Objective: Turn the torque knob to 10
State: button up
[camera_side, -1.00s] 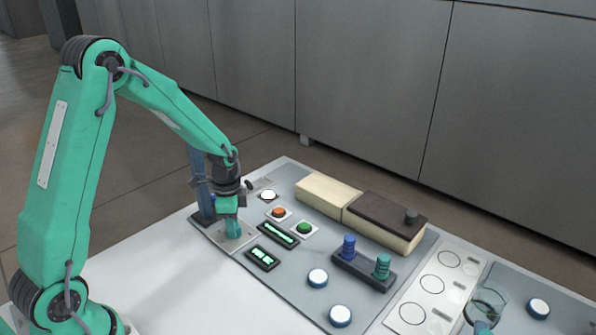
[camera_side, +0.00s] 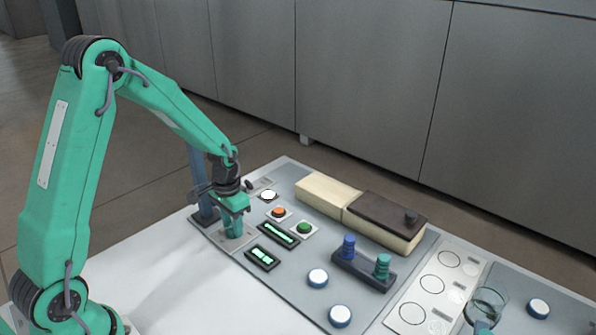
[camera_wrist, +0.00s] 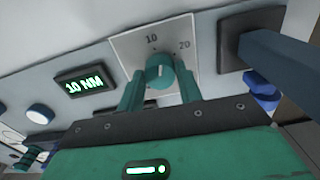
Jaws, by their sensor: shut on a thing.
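The torque knob (camera_wrist: 159,73) is a round teal knob on a pale square plate (camera_wrist: 132,47) marked 10 and 20. Its light pointer line faces up, toward the 10 mark. My gripper (camera_wrist: 161,84) is shut on the knob, one teal finger on each side. In the side view my gripper (camera_side: 233,230) is low over the plate, and its fingers hide the knob. A small display (camera_wrist: 85,84) left of the knob glows green and appears to read 10 NM. It also shows in the side view (camera_side: 263,258).
A blue-grey post (camera_side: 205,190) stands close behind my gripper. Orange (camera_side: 279,213) and green (camera_side: 304,228) buttons lie to the right, with a cream and dark brown block (camera_side: 385,218) beyond. The white table front (camera_side: 180,285) is clear.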

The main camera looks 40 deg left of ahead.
jog(key=shift+n, duration=1.7)
jog(key=o, duration=1)
jog(key=shift+r, duration=0.15)
notch_tip(320, 180, up, 7)
jog(key=shift+r, duration=0.3)
